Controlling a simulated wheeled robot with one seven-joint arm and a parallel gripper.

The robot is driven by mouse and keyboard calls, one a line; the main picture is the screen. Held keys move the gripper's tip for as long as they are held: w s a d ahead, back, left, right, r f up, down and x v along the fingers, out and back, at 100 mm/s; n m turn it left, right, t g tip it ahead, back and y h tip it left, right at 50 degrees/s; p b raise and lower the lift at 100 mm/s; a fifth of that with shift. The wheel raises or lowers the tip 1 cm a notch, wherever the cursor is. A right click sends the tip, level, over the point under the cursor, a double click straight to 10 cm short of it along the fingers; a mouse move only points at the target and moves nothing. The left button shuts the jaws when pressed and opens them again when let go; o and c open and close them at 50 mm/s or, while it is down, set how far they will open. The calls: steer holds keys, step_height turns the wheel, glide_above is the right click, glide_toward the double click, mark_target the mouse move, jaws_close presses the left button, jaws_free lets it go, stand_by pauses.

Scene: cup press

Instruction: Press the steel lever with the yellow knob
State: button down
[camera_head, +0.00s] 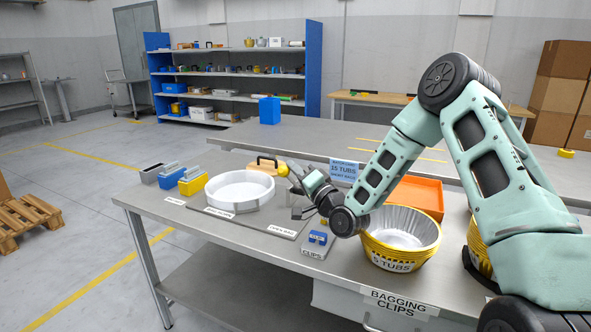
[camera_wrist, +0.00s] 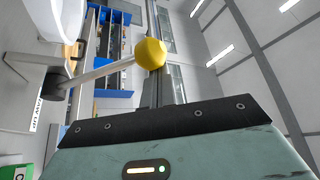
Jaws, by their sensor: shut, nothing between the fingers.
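The yellow ball knob (camera_wrist: 150,53) shows large in the wrist view, on the end of the thin steel lever (camera_wrist: 108,69). The lever runs left from the knob to a grey pivot piece. In the head view the knob (camera_head: 283,169) is small, at the tip of my gripper, and the lever is mostly hidden there. My gripper (camera_head: 296,172) is shut and empty, reaching over the table beside the white round tub. In the wrist view its dark fingers (camera_wrist: 155,88) stand close behind or beside the knob. I cannot tell whether they touch it.
The white tub (camera_head: 240,204) stands left of my gripper on a grey mat. An orange tray (camera_head: 420,195) lies behind the tubs. Small bins (camera_head: 193,183) stand at the left edge.

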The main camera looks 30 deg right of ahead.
steer(key=shift+a+f, duration=0.2)
steer(key=shift+a, duration=0.1)
step_height(320, 180, up, 10)
steer(key=shift+d+r+p, duration=0.2)
steer(key=shift+d+p, duration=0.05)
steer(key=shift+p, duration=0.1)
stand_by(0.4)
steer(key=s+a+f+n+g+p, duration=0.1)
steer(key=s+a+n+g+p, duration=0.2)
steer(key=a, duration=0.4)
steer(key=s+a+f+n+g+y, duration=0.1)
steer(key=s+a+n+g, duration=0.25)
steer(key=a, duration=0.25)
steer(key=s+a+f+n+g+p, duration=0.2)
steer(key=s+a+n+g, duration=0.1)
steer(key=s+a+g, duration=0.3)
steer(key=s+a+r+n+g+h+p, duration=0.1)
steer(key=s+n+g+h+p, duration=0.3)
steer(key=s, duration=2.6)
steer(key=r+n+g, duration=0.1)
steer(key=n+g, duration=0.2)
steer(key=g, duration=0.1)
steer(key=shift+a+r+h+p, duration=0.15)
steer(key=shift+r+h+p, duration=0.05)
steer(key=shift+h+p, duration=0.2)
